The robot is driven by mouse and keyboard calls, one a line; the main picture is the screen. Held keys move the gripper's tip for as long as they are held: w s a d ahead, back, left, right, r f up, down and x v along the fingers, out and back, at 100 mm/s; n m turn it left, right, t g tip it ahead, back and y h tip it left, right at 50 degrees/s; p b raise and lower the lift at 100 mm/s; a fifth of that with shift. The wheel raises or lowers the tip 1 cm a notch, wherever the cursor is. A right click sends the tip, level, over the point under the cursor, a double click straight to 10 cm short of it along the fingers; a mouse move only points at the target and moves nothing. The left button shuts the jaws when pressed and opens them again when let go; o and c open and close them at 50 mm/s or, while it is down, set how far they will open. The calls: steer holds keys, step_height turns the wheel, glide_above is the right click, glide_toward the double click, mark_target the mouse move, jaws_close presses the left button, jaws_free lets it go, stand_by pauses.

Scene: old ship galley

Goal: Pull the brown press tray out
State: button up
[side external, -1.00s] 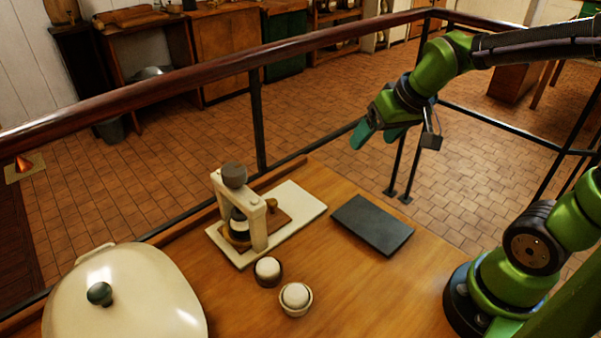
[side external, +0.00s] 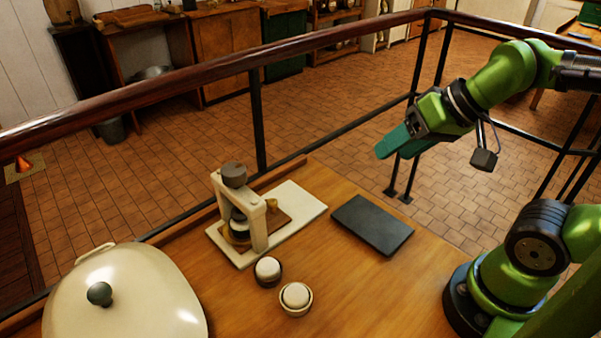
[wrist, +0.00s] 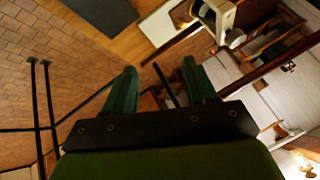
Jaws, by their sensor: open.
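The press (side external: 246,205) is a cream frame with a dark grey knob on top, standing on a white base board (side external: 302,208). The brown press tray (side external: 272,226) lies on the board under the frame, with a small brass-coloured knob (side external: 272,205) at its right end. The frame hides part of the tray. My gripper (side external: 384,150) is up in the air, to the right of the press and well apart from it. It is open and empty; in the wrist view its teal fingers (wrist: 158,88) are spread, and the press (wrist: 218,18) shows at the top edge.
A dark slab (side external: 372,225) lies on the table right of the press. Two small round-topped cups, a dark one (side external: 267,271) and a pale one (side external: 295,299), stand in front. A large cream lidded pot (side external: 125,300) is at front left. A railing (side external: 258,125) runs behind.

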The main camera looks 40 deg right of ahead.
steer(key=w+a+n+g, duration=0.1)
steer(key=w, duration=0.2)
steer(key=w+a+f+g, duration=0.1)
steer(key=w+a, duration=0.1)
steer(key=w, duration=0.1)
steer(key=w+a+n+g, duration=0.1)
steer(key=w, duration=0.2)
steer(key=shift+w+a+f+n+g, duration=0.15)
steer(key=shift+w+f+n+g, duration=0.15)
steer(key=shift+w+f, duration=0.1)
steer(key=c, duration=0.3)
steer(key=n+g+h, duration=0.2)
steer(key=n+g, duration=0.1)
steer(key=n, duration=0.1)
glide_above(273, 201)
steer(key=shift+f, duration=1.6)
step_height(273, 201, down, 16)
steer(key=shift+w+f, duration=0.1)
steer(key=shift+f, duration=0.1)
jaws_close()
